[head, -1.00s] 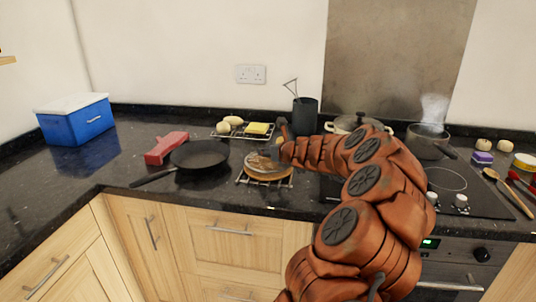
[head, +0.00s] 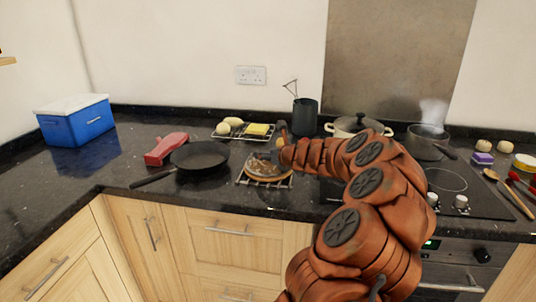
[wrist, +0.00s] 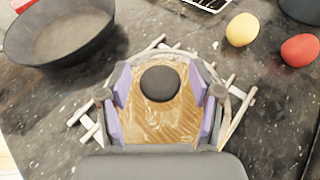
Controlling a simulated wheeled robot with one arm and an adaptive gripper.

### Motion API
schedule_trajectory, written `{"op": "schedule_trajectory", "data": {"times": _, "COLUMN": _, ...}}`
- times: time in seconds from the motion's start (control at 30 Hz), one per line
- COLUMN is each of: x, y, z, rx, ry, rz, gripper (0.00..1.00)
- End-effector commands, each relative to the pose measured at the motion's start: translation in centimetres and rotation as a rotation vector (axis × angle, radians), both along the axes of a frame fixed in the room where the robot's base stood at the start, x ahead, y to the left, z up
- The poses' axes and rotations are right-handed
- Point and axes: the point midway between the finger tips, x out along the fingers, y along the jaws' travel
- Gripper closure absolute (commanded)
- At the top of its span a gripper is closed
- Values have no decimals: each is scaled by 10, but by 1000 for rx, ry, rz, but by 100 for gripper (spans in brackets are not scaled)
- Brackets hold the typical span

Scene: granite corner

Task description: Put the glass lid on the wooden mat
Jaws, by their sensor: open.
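The glass lid (wrist: 160,83), with a round black knob, lies on the slatted wooden mat (wrist: 84,117) in the wrist view. Brown shows through the glass. In the head view, the lid (head: 264,168) rests on the mat (head: 244,181) on the counter, right of the frying pan. My gripper (wrist: 161,106) is open, its purple-padded fingers on either side of the knob and apart from it. In the head view my gripper (head: 281,157) is small and partly hidden by my arm.
A black frying pan (head: 199,155) lies close on the left, with a red object (head: 166,149) behind it. A yellow egg-like item (wrist: 241,29) and a red one (wrist: 300,49) stand behind right. A lidded pot (head: 345,127) is on the hob. Counter at front left is clear.

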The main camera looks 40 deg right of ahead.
Motion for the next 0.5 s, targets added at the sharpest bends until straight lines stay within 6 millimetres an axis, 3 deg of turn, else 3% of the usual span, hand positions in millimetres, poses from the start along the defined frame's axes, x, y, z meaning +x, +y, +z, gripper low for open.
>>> {"op": "schedule_trajectory", "data": {"times": 0.17, "x": -5, "y": 1, "z": 4, "rx": 1, "ry": 0, "rz": 0, "gripper": 36}}
{"op": "schedule_trajectory", "data": {"times": 0.5, "x": -48, "y": 10, "z": 21, "rx": 0, "ry": -1, "rz": -1, "gripper": 36}}
